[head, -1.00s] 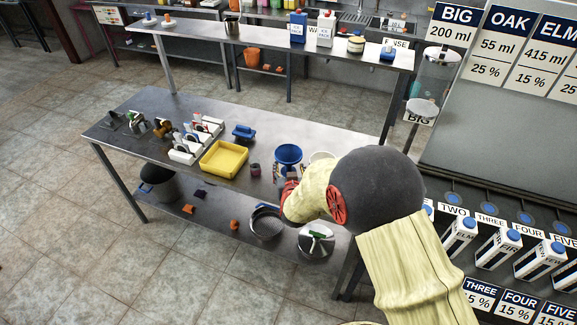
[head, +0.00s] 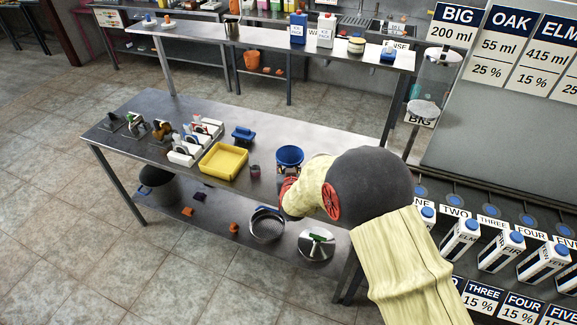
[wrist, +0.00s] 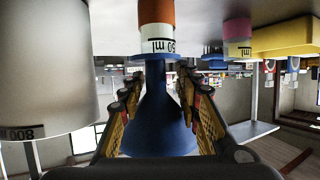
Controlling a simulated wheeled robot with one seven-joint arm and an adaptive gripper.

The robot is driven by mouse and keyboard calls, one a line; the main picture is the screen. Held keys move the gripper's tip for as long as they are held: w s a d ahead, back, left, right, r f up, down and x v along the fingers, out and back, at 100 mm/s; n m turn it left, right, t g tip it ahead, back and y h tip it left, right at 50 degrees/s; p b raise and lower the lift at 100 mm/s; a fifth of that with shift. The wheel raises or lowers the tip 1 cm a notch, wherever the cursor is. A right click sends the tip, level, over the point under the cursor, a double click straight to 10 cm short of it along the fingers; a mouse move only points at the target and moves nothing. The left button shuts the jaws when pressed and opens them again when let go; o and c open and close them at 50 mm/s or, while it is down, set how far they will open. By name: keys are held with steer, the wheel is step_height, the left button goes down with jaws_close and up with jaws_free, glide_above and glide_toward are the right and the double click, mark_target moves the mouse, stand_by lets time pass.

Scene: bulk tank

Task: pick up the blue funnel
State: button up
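The blue funnel (head: 289,155) stands wide mouth up on the near table, just beyond my gripper (head: 287,184) in the head view. The wrist view is upside down. There the funnel (wrist: 157,115) is between the two fingers of my gripper (wrist: 158,92), with a finger on each side. Gaps show beside its narrow part, so the fingers look open around it. Its narrow end meets a small white and orange container (wrist: 156,28) marked 50 ml. My forearm hides part of the table to the right.
A large white container (wrist: 40,65) marked 800 is close beside my gripper in the wrist view. A yellow tray (head: 223,161), a small dark red and pink cup (head: 255,171) and a blue item (head: 243,134) lie left of the funnel. The table's back middle is clear.

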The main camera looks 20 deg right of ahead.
steer(key=c, duration=0.6)
steer(key=shift+c, duration=0.6)
